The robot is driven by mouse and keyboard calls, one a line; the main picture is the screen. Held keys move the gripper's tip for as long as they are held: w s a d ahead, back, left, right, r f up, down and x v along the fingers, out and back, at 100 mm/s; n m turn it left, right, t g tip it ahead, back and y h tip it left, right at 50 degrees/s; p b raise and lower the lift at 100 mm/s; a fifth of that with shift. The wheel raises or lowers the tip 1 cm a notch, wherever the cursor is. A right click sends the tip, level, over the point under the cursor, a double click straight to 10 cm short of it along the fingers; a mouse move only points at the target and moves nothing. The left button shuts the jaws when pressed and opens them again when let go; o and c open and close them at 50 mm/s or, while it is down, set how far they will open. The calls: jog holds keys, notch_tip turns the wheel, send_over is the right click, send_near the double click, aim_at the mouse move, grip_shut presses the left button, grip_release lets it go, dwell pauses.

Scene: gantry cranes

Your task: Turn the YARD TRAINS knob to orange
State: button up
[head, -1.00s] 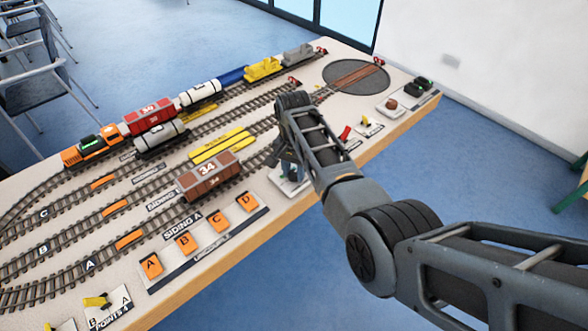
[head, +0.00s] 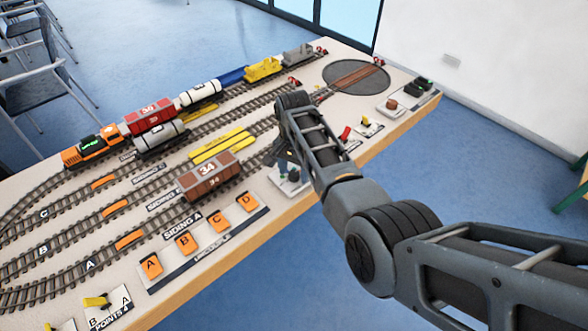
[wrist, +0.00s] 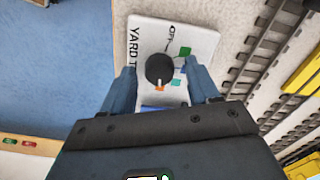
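The YARD TRAINS panel (wrist: 145,37) is a white plate, with its label partly hidden by my gripper in the wrist view. Its round black knob (wrist: 160,68) has a pale pointer aimed down at an orange mark (wrist: 160,88). Green (wrist: 185,52), blue and teal marks lie along its right side, and OFF is printed above. My gripper (wrist: 160,72) is open, with one blue-grey finger on each side of the knob and gaps between. In the head view the panel (head: 289,187) lies at the table's front edge, below my gripper (head: 281,158).
A brown wagon (head: 208,175) stands on the track just left of the panel. Orange lettered switches (head: 185,244) are nearer along the front edge. A red lever (head: 345,133) and a yellow lever (head: 365,122) are to the right, and the turntable (head: 356,77) is farther back.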

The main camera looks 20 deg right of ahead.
aim_at(294, 173)
jog(key=shift+r, duration=0.1)
notch_tip(294, 173, up, 8)
jog(key=shift+f+b, duration=0.2)
jog(key=shift+b, duration=0.15)
dwell(0.6)
